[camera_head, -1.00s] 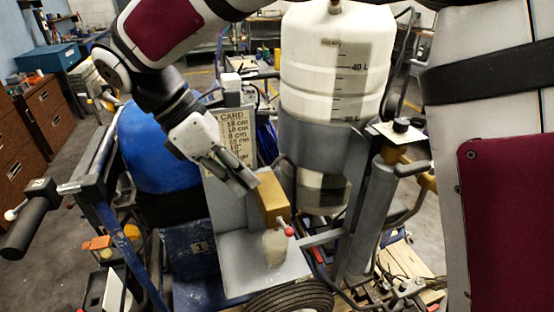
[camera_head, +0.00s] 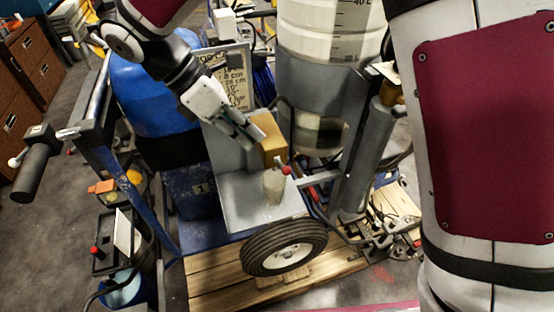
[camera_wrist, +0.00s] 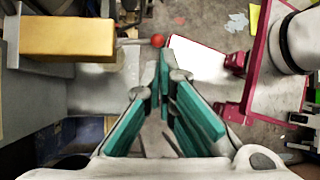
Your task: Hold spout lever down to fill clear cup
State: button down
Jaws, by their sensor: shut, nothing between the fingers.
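The spout is a yellow-gold box (camera_head: 269,138) on a grey panel; it also shows at the upper left of the wrist view (camera_wrist: 80,40). A lever with a red ball knob (camera_head: 286,170) sticks out below it; the knob is just beyond my fingertips in the wrist view (camera_wrist: 158,41). The clear cup (camera_head: 273,187) stands on the grey shelf (camera_head: 245,212) below the box. My gripper (camera_head: 255,138) is shut and empty, with its tips beside the upper left of the box and above the knob. Contact with the lever cannot be seen.
A white tank (camera_head: 318,40) stands behind the spout, and a blue tank (camera_head: 150,95) is at its left. A black tire (camera_head: 285,247) sits below the shelf on wooden planks. A handlebar (camera_head: 36,165) juts out at left. A grey post (camera_head: 370,150) rises at right.

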aim_at(285, 169)
jog(key=p+x, duration=0.2)
jog(key=x, duration=0.7)
jog(key=shift+d+f, duration=0.1)
jog(key=shift+f, duration=0.1)
